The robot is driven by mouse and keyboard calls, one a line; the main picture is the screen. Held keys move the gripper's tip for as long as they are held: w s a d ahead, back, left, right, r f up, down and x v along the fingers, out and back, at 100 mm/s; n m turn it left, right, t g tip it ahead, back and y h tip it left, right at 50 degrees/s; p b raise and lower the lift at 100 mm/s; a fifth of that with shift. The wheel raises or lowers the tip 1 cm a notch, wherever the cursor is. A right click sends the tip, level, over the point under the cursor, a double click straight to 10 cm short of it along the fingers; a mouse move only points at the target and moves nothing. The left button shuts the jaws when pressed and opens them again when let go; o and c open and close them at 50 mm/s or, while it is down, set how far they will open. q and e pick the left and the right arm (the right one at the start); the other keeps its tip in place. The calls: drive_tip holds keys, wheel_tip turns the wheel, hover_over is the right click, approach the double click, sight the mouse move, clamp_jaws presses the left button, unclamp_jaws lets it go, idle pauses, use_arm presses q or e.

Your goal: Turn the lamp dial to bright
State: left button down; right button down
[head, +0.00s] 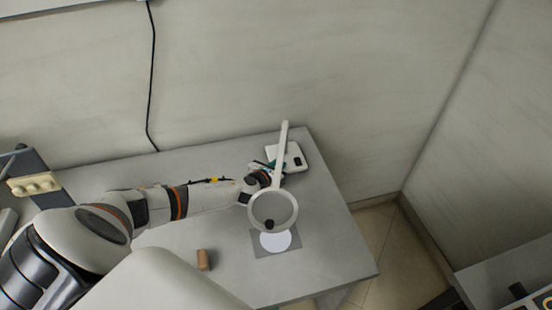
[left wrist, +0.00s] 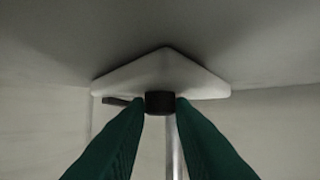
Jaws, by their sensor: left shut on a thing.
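The lamp has a white ring head (head: 254,221) on a pale upright arm (head: 281,148), with a white base (head: 295,156) near the table's back right. In the left wrist view the white base (left wrist: 163,71) fills the middle, with a short dark cylindrical dial (left wrist: 160,103) at its near side. My left gripper (left wrist: 161,110) has its green fingertips on either side of the dial, shut on it. In the head view my left gripper (head: 263,167) is at the base, its fingers partly hidden by the lamp. I cannot read the dial's setting. My right gripper is out of view.
A grey mat with a white disc (head: 275,241) lies below the ring. A small brown block (head: 203,260) lies on the grey table (head: 325,235). A dark stand with a cream part (head: 35,184) is at far left. A black cable (head: 150,80) hangs on the wall.

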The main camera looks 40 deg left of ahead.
use_arm(q)
drive_tip(key=shift+n+y, duration=0.4)
drive_tip(key=shift+y, duration=0.1)
drive_tip(key=c, duration=1.3)
unclamp_jaws()
drive_tip(key=shift+o, duration=0.2)
